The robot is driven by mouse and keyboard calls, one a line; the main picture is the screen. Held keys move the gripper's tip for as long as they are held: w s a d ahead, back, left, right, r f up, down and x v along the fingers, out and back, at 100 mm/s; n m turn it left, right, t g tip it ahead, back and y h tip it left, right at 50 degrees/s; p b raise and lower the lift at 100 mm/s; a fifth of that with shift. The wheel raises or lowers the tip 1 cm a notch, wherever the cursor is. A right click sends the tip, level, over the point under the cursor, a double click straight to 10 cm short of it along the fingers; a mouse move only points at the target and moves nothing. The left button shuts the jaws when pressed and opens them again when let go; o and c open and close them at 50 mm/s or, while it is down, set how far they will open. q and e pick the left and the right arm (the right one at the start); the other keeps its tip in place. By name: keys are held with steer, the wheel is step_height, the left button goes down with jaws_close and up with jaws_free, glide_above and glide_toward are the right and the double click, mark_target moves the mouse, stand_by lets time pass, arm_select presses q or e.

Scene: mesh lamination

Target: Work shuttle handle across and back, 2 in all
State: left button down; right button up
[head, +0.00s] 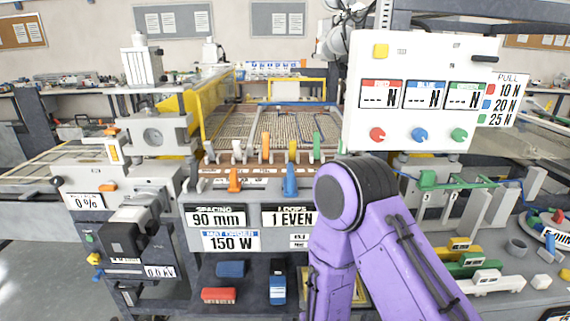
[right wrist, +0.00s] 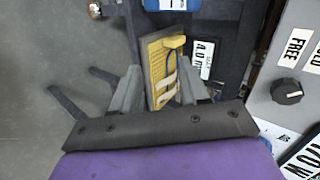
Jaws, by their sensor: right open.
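No handle in view is legibly marked as the shuttle handle. On the front of the machine (head: 200,215) stand an orange handle (head: 234,179) and a blue handle (head: 290,180), both upright, below the mesh bed (head: 285,128). My left gripper is not in view.
A white readout panel (head: 420,100) with red, blue and green knobs stands at the upper right. Red (head: 218,295) and blue blocks sit low on the machine front. Several blocks lie on the right-hand bench. A black knob (right wrist: 287,91) is right of my gripper. Grey floor is clear at left.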

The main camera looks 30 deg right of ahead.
steer(key=w+r+m+t+h+p, duration=0.15)
steer(key=w+r+m, duration=0.35)
steer(key=r, duration=0.5)
steer(key=w+r+m+t+h+p, duration=0.1)
steer(key=w+r+m+t, duration=0.1)
steer(key=r+m, duration=0.6)
steer(key=m+t+h+p, duration=0.1)
steer(key=m+t+h, duration=0.1)
steer(key=m, duration=0.7)
glide_toward(291, 169)
steer(key=shift+w+d+f, duration=0.35)
steer(key=shift+w+d, duration=0.1)
steer(key=shift+w, duration=0.2)
steer(key=p+x, duration=0.3)
steer(key=x, duration=0.6)
steer(key=shift+w+p, duration=0.2)
steer(key=shift+p, duration=0.1)
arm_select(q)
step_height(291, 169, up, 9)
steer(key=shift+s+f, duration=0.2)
arm_select(e)
steer(key=shift+w+d+f, duration=0.15)
steer(key=shift+w+d, duration=0.05)
steer(key=shift+w, duration=0.05)
jaws_close()
